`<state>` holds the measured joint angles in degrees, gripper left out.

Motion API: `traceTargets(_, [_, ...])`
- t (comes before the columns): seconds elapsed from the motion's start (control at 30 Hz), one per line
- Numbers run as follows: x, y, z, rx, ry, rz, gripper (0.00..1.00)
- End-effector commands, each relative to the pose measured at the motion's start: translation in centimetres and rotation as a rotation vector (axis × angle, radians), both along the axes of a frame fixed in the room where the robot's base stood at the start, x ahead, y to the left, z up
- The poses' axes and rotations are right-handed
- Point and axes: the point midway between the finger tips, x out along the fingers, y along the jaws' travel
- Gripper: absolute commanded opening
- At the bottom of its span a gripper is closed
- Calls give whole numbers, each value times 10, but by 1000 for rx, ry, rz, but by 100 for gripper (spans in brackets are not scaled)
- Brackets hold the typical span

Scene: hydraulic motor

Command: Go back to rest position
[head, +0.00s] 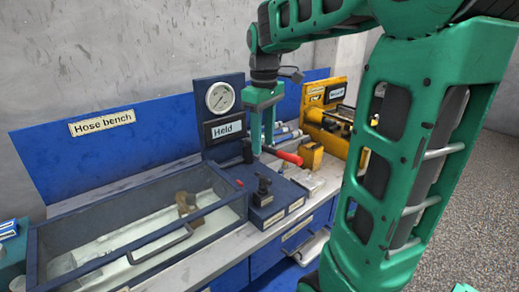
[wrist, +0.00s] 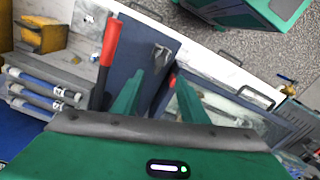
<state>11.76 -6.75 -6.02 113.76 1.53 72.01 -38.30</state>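My gripper (head: 262,140) hangs pointing down over the hose bench (head: 100,147), in front of the panel with the round gauge (head: 220,97) and the "Held" sign (head: 226,129). In the wrist view its two green fingers (wrist: 158,85) stand apart with nothing held between them. A red-handled lever (head: 285,156) is just right of the fingers in the head view; its red grip (wrist: 109,42) shows left of them in the wrist view. The gripper looks apart from the lever.
A clear-lidded tank (head: 40,262) with a dark frame fills the bench's left. A dark block with a small black lever (head: 263,190) sits below my gripper. Yellow equipment (head: 325,130) and blue-and-white cylinders (wrist: 35,98) stand nearby. Grey floor (head: 485,180) is open at right.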

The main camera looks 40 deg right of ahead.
Motion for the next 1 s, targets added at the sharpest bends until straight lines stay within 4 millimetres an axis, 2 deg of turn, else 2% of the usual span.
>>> traceTargets(0.53, [0, 0, 1, 0, 1, -1, 40])
traceTargets(0.63, [-6, 0, -1, 1, 1, -24, 40])
traceTargets(0.77, [-40, -2, -14, 1, 1, -158, 40])
traceTargets(1.0, [-143, 1, -69, 6, 5, -588, 40])
